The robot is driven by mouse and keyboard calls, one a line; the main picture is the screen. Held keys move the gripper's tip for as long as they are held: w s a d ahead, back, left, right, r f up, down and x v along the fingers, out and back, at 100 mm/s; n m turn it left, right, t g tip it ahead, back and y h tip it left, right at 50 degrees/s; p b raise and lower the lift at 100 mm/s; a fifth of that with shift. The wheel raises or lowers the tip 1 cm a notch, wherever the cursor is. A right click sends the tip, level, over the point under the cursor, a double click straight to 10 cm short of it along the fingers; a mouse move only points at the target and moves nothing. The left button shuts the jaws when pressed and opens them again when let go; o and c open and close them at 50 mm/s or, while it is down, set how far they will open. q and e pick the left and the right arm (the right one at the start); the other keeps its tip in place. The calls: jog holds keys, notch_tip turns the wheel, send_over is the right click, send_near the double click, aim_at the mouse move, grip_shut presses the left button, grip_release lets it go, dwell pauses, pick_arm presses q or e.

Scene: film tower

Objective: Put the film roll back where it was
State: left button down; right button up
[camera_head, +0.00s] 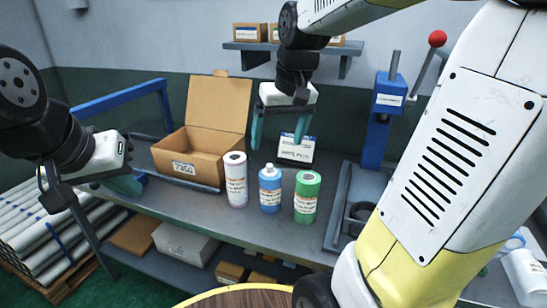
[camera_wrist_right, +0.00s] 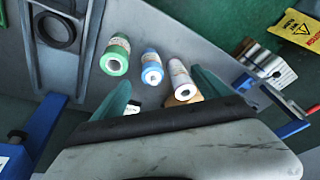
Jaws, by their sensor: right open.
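Three upright rolls stand in a row on the grey bench: a white-pink one (camera_head: 236,180), a blue one (camera_head: 270,190) with a narrower top, and a green one (camera_head: 306,198). The right wrist view also shows the white-pink roll (camera_wrist_right: 182,80), the blue roll (camera_wrist_right: 152,67) and the green roll (camera_wrist_right: 116,55). My right gripper (camera_head: 280,130) is open and empty, above and behind the rolls, touching none. Its fingers also show in the wrist view (camera_wrist_right: 163,92). My left gripper (camera_head: 122,184) is left of the cardboard box; its finger gap is unclear.
An open cardboard box (camera_head: 190,157) stands left of the rolls, its inside mostly hidden. A blue lever press (camera_head: 387,110) stands at the right, with a grey tray beside it. A wall shelf (camera_head: 290,50) holds small boxes. A white label card (camera_head: 297,148) stands behind the rolls.

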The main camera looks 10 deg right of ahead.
jog(key=s+a+t+y, duration=0.1)
jog(key=s+t, duration=0.2)
jog(key=s, duration=0.9)
jog(key=shift+a+f+m, duration=0.15)
jog(key=shift+a+m, duration=0.05)
jog(key=shift+m, duration=0.2)
